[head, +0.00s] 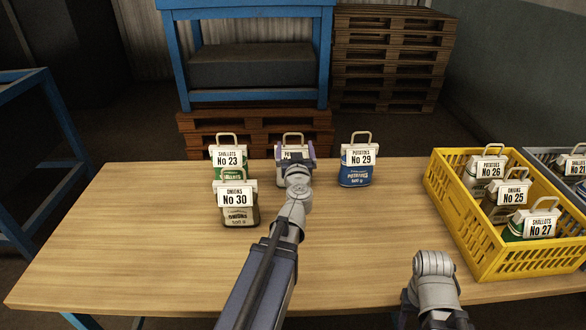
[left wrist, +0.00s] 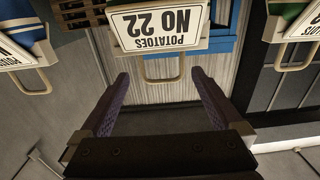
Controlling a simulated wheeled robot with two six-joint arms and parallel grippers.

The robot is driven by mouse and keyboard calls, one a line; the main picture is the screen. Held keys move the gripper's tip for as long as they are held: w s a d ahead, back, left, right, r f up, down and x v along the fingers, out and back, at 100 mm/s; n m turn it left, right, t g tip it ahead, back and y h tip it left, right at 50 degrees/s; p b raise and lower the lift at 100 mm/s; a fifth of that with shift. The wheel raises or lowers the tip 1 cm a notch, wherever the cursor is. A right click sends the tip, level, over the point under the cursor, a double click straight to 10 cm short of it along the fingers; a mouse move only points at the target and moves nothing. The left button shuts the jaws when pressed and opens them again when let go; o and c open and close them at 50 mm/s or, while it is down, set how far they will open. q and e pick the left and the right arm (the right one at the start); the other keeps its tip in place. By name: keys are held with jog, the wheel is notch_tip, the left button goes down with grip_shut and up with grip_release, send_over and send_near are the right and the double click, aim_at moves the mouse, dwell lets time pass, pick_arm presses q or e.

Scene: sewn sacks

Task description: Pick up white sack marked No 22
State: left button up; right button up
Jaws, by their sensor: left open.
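The white sack marked No 22 (head: 281,180) stands upright on the table, in the back row between a green sack and a blue sack. In the head view my left gripper (head: 296,154) covers most of its front and tag. In the left wrist view its tag (left wrist: 160,28) shows upside down and reads Potatoes No 22. Its tan handle loop (left wrist: 163,80) lies between the fingertips of my left gripper (left wrist: 160,77), which is open with a gap on both sides.
The green sack No 23 (head: 220,172) stands left, with the No 30 sack (head: 241,214) in front of it. The blue sack No 29 (head: 356,177) stands right. A yellow crate (head: 480,240) holds several sacks. The front left tabletop (head: 130,260) is clear.

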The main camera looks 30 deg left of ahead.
pick_arm(q)
jog(key=x, duration=0.7)
jog(key=shift+w+a, duration=0.25)
jog(key=shift+a, duration=0.05)
jog(key=shift+c, duration=0.4)
grip_shut()
dwell(0.4)
